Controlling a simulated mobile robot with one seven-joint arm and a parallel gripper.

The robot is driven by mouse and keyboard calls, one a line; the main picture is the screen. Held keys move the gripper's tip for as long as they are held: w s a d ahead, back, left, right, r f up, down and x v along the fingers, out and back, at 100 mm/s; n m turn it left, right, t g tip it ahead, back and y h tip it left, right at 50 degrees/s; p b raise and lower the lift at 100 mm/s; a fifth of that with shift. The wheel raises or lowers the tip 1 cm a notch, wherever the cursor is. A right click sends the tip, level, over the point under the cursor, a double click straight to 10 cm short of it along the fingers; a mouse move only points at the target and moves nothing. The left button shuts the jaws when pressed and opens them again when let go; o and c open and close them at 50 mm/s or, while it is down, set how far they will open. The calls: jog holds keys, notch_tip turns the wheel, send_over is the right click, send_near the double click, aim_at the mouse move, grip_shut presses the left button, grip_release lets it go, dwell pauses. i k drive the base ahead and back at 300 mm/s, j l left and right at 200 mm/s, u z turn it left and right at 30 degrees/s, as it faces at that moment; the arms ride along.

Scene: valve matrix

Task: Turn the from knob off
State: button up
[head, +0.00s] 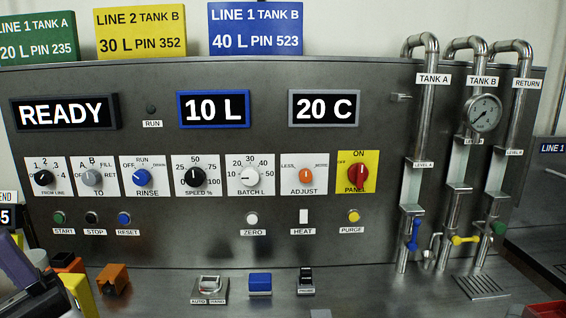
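The from knob (43,177) is a round black knob on a white plate labelled FROM LINE, at the far left of the knob row on the steel panel (300,225). Marks 1, 2 and 3 run over its top and 4 is at its right. Its pointer is too small for me to read its exact setting. Nothing covers the knob. My gripper is not in view.
The grey TO knob (92,178) and blue RINSE knob (142,177) sit close to its right. The START button (58,218) is below. Colored objects, including an orange block (115,279), crowd the lower left. Pipes with valves (413,235) stand at right.

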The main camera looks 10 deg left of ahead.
aim_at(44, 178)
jog(key=u, duration=1.5)
jog(key=i+l+u, duration=0.15)
jog(key=u, duration=0.2)
jog(key=i+l+u, duration=0.35)
jog(key=k+j, duration=0.1)
